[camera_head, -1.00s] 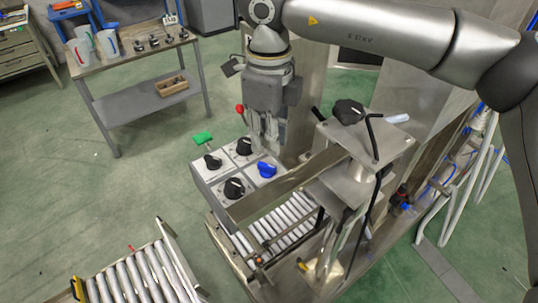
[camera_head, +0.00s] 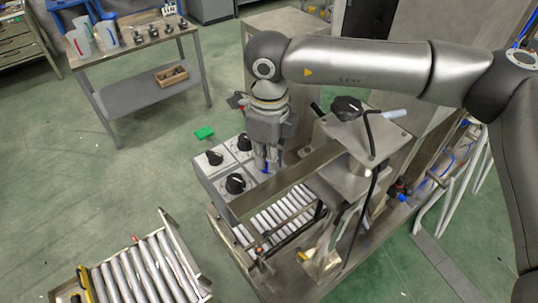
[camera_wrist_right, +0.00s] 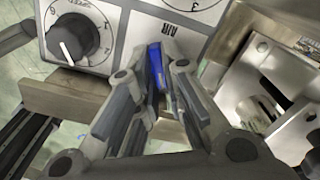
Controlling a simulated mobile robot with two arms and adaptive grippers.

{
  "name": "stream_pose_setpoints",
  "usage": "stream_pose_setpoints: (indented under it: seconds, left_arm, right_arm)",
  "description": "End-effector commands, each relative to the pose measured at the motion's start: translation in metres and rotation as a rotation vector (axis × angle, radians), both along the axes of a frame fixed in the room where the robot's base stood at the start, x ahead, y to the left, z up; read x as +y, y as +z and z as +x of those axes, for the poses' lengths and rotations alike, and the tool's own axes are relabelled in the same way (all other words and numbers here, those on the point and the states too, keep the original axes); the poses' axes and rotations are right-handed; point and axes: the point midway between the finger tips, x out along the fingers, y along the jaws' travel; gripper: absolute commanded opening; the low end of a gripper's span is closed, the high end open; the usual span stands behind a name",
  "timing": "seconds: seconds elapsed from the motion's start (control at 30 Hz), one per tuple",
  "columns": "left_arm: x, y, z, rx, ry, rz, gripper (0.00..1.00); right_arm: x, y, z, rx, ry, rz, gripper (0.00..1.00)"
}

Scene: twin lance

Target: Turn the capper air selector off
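The capper air selector (camera_head: 265,170) is a blue knob at the right corner of a grey control box (camera_head: 207,187). My right gripper (camera_head: 267,161) points down over it, one finger on each side. In the right wrist view the blue selector (camera_wrist_right: 157,68) shows between the fingertips of the right gripper (camera_wrist_right: 158,85), beside an upside-down "AIR" label (camera_wrist_right: 181,31). The fingers hide part of the knob and its pointer setting. They are very close to the blue handle; whether they press on it cannot be told. My left gripper is out of view.
Black knobs (camera_head: 235,184) share the box, with a green part (camera_head: 204,133) at its far side. A metal bar (camera_head: 285,182) and a stand with a black knob (camera_head: 347,107) are close on the right. Rollers (camera_head: 283,215) lie below. Open floor is at the left.

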Motion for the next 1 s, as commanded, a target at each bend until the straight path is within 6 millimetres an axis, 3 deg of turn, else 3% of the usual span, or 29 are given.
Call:
stream_pose_setpoints:
  seconds: [0.37, 1.0]
  left_arm:
    - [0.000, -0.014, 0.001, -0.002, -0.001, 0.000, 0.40]
    - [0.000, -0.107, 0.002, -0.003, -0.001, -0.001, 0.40]
  right_arm:
    - [0.000, -0.002, 0.000, -0.003, -0.050, 0.001, 0.00]
    - [0.002, -0.005, -0.001, -0.005, -0.576, 0.001, 0.00]
